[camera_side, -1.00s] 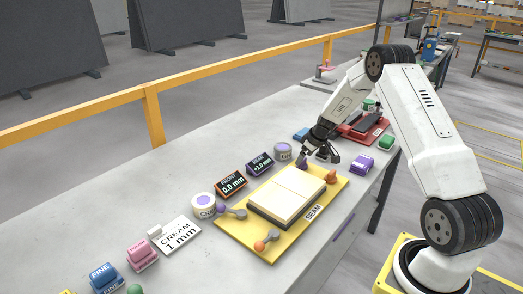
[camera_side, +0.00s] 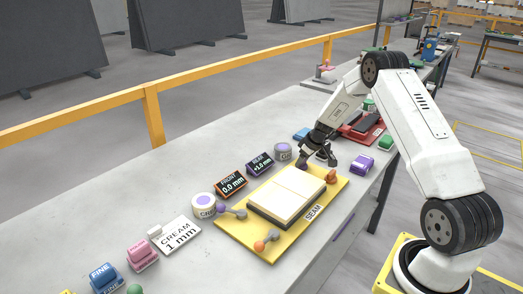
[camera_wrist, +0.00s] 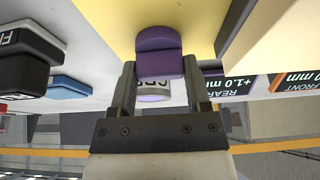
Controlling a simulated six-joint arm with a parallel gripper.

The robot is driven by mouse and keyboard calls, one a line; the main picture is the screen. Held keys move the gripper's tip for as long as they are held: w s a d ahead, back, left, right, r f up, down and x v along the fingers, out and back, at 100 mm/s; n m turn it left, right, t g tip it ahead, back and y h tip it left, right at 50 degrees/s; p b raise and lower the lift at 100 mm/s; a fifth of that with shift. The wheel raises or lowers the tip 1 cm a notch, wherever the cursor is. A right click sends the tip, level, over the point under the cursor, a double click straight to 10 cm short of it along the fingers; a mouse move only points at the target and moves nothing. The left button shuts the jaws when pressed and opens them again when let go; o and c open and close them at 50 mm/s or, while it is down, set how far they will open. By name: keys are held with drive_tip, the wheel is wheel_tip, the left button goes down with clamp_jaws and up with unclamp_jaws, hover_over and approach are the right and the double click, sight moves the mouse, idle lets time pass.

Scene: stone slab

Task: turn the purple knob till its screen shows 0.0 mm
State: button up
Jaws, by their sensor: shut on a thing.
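The rear purple knob (camera_side: 302,166) is at the far corner of the yellow seam board (camera_side: 236,232). My gripper (camera_side: 309,160) is at this knob; in the wrist view its fingers (camera_wrist: 160,80) are shut on the sides of the purple knob (camera_wrist: 158,42). The rear screen (camera_side: 260,164) reads +1.0 mm, and it also shows upside down in the wrist view (camera_wrist: 228,86). The front screen (camera_side: 231,185) reads 0.0 mm. A second purple knob (camera_side: 221,209) with a grey arm is at the board's near left corner. A cream two-part slab (camera_side: 288,190) lies on the board.
Orange knobs (camera_side: 260,246) and (camera_side: 331,175) sit on the board's right side. Round tubs (camera_side: 204,206) and (camera_side: 283,151) flank the screens. A purple block (camera_side: 362,164) stands to the right, near a red tool (camera_side: 362,130). Bare table lies left of the screens.

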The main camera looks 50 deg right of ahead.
drive_tip(key=shift+m+h, duration=0.3)
drive_tip(key=shift+m, duration=0.6)
drive_tip(key=shift+a+m+g+h, duration=0.1)
drive_tip(key=shift+m+g+h, duration=0.35)
drive_tip(key=shift+m, duration=1.15)
drive_tip(key=shift+w+m+g+h, duration=0.1)
drive_tip(key=shift+m+g+h, duration=0.3)
drive_tip(key=shift+m, duration=0.85)
drive_tip(key=shift+m+g+h, duration=0.1)
drive_tip(key=shift+m+h, duration=0.45)
drive_tip(key=shift+m, duration=0.7)
drive_tip(key=shift+a+m+g+h, duration=0.15)
drive_tip(key=shift+m+g, duration=0.3)
drive_tip(key=shift+m, duration=0.9)
drive_tip(key=shift+d+m+g+h, duration=0.1)
drive_tip(key=shift+m+g+h, duration=0.25)
drive_tip(key=shift+m, duration=1)
drive_tip(key=shift+w+a+m+g, duration=0.1)
drive_tip(key=shift+m+g, duration=0.85)
drive_tip(key=shift+m, duration=1.25)
drive_tip(key=o, duration=1.3)
